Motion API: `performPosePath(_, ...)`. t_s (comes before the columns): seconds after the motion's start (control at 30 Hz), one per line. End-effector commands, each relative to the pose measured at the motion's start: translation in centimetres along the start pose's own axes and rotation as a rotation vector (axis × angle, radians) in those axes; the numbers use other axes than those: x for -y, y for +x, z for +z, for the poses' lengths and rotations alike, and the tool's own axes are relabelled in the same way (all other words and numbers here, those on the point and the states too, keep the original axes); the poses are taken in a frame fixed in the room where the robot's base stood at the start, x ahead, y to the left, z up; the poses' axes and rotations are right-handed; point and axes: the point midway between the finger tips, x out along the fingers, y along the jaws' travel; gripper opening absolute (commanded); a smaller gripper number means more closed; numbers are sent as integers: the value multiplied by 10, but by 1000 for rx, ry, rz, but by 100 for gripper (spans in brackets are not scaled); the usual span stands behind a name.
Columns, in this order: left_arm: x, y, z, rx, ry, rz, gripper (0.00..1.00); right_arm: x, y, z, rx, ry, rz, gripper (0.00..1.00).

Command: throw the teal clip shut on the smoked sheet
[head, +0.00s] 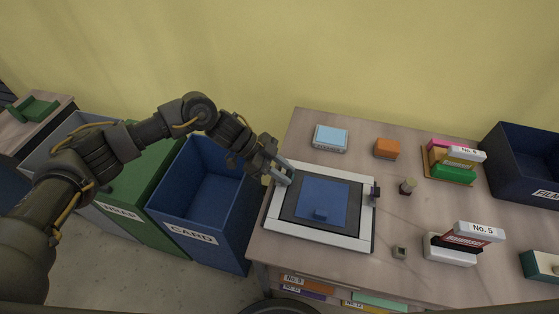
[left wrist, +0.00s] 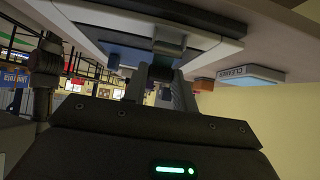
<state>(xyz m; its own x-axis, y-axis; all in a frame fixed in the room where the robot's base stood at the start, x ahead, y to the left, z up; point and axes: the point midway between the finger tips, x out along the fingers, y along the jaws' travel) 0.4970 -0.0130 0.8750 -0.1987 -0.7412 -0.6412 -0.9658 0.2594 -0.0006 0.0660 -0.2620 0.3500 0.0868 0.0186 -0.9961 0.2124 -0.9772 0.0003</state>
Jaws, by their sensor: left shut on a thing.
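The lightbox (head: 319,238) is a pale frame lying flat on the table. On it lies a dark smoked sheet (head: 288,213) with a smaller blue sheet (head: 322,196) and a blue block on top. My left gripper (head: 281,175) is at the lightbox's left edge, its fingers shut on a small part there. A dark clip (head: 375,192) stands upright at the lightbox's right edge. My right gripper is not in view.
A light blue box (head: 330,138) and an orange block (head: 387,148) stand behind the lightbox. A blue CARD bin (head: 205,235) stands left of the table.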

Motion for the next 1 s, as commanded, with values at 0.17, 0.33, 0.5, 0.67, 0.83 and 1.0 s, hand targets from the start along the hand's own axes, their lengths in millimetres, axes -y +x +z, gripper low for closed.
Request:
performPosePath(0.17, 0, 4, -9, 163, 2, 2, 4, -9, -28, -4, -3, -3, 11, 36)
performPosePath(0.33, 0, 10, -9, 302, 2, 1, 4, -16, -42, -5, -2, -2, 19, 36)
performPosePath(0.5, 0, 16, -7, 409, 1, 1, 4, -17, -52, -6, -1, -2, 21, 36)
performPosePath(0.67, 0, 19, -6, 480, 0, 1, 4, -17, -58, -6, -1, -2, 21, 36)
performPosePath(0.83, 0, 22, -4, 523, 0, 0, 4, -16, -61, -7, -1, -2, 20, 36)
performPosePath(1.0, 0, 23, -3, 541, -2, 1, 4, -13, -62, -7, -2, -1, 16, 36)
